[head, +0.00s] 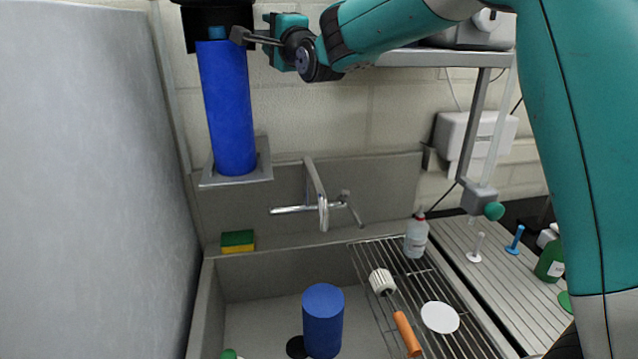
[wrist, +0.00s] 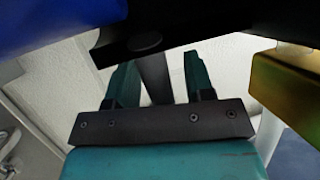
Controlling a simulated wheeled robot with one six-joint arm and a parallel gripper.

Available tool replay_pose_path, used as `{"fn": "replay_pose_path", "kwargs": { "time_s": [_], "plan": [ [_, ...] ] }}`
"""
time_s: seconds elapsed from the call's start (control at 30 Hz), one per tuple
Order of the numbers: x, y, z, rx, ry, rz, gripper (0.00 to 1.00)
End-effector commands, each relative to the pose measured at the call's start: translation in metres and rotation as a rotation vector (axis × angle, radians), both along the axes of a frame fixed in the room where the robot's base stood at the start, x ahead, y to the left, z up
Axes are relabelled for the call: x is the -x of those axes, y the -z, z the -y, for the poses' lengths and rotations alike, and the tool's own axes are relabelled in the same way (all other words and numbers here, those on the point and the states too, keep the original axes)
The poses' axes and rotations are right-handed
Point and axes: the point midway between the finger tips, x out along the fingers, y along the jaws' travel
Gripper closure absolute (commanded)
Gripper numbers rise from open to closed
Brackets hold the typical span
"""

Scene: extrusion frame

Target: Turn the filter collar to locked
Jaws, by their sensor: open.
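The filter is a tall blue cylinder (head: 228,110) hanging upright below a black collar and head (head: 214,14) at the upper left of the head view. In the wrist view its blue side (wrist: 45,22) fills the upper left corner, and the black collar (wrist: 205,38) crosses the top. My gripper (head: 245,37) is beside the collar, reaching in from the right. In the wrist view my gripper (wrist: 157,72) is open, its two teal fingers apart, with a dark bar below the collar showing between them. I cannot tell whether either finger touches it.
A grey shelf bracket (head: 236,174) is under the cylinder. Below are a tap (head: 322,207), a sponge (head: 238,241), a second blue cylinder (head: 322,320) in the sink and a drying rack (head: 455,342). A brown-gold block (wrist: 285,85) is right of the fingers.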

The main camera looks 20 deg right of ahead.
Motion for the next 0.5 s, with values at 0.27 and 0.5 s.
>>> {"fn": "replay_pose_path", "kwargs": {
  "time_s": [0.27,0.5],
  "plan": [
    [0.032,0.01,0.002,0.0,-0.005,0.001,0.52],
    [0.078,0.021,0.012,0.0,-0.002,0.003,0.52]
  ]
}}
